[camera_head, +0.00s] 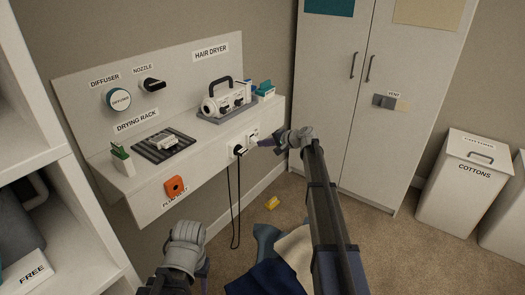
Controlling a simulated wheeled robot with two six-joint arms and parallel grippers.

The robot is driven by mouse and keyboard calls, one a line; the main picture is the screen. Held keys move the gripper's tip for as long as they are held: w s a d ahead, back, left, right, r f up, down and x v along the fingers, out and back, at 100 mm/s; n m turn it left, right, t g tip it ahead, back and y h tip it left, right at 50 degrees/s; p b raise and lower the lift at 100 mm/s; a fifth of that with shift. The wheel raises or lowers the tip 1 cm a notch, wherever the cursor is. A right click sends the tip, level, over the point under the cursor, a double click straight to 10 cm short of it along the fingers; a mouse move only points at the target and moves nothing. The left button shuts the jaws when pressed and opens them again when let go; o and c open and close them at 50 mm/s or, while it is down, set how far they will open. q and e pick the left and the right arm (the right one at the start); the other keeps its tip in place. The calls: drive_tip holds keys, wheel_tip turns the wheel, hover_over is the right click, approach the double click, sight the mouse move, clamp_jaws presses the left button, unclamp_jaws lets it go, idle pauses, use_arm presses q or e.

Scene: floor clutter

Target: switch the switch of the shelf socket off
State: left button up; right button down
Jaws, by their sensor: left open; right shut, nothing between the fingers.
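The shelf socket (236,153) is on the front face of the white wall shelf, with a black plug and a cord hanging from it. A small white plate (253,136) is just right of it; I cannot make out the switch or its position. My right gripper (264,143) is shut and empty, its tip close to the right side of that plate. I cannot tell whether it touches. My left gripper (206,268) is open and empty, low in front of the shelf, away from the socket.
A hair dryer (223,103) and a drying rack (157,150) are on the shelf top. An orange piece (175,187) is on the shelf front. A yellow object (272,203) and dark and beige cloths (295,253) lie on the floor. A tall cabinet (335,90) stands right.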

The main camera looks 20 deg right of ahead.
use_arm(q)
drive_tip(key=shift+r+p, duration=0.3)
drive_tip(key=shift+r, duration=0.1)
use_arm(e)
drive_tip(key=shift+r, duration=0.3)
drive_tip(key=shift+r+p, duration=0.65)
drive_tip(key=shift+r, duration=0.05)
use_arm(q)
drive_tip(key=shift+r, duration=0.65)
